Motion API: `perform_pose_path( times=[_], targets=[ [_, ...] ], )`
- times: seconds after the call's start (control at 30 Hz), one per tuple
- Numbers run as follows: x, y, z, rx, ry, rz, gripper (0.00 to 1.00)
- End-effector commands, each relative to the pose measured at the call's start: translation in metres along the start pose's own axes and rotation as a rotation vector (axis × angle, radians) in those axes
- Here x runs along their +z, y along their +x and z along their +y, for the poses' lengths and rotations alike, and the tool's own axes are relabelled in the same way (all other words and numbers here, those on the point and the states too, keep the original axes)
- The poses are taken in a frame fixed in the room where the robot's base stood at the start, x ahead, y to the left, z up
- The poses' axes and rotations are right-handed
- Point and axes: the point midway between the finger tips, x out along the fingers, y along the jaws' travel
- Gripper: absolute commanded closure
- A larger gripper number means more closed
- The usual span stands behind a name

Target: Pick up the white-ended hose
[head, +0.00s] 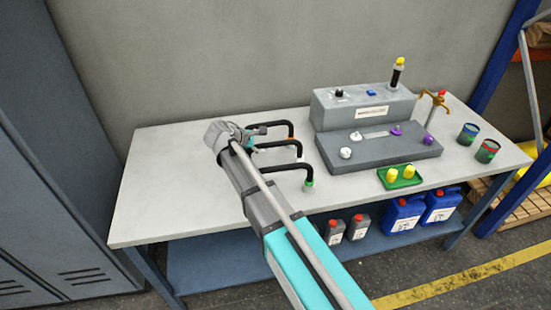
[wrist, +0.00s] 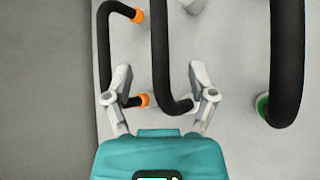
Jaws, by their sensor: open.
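The white-ended hose is a black bent tube in the middle of three hoses on the table; it shows in the head view (head: 280,144) and in the wrist view (wrist: 162,55). Its white end (head: 300,160) points to the right, and in the wrist view it is partly hidden by my right finger. My gripper (head: 256,139) is open over the hoses' left part. In the wrist view its fingers (wrist: 160,84) lie on either side of the white-ended hose, the left one over the orange-ended hose. I cannot tell the height gap.
The orange-ended hose (wrist: 105,45) lies close on the left in the wrist view, and the green-ended hose (wrist: 287,60) on the right. A grey console (head: 365,105) and a green tray (head: 400,184) stand to the right on the table (head: 160,190). The table's left part is clear.

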Motion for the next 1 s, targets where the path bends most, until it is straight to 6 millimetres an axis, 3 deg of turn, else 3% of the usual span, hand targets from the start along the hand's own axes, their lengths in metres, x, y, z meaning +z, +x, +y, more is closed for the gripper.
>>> perform_pose_path(
  times=[0.2,0.77,1.0],
  targets=[
    [-0.001,0.024,-0.001,0.0,0.001,0.0,0.28],
    [0.0,0.03,0.0,-0.001,0.001,-0.001,0.28],
    [-0.003,0.048,-0.001,-0.002,0.002,-0.002,0.28]
  ],
)
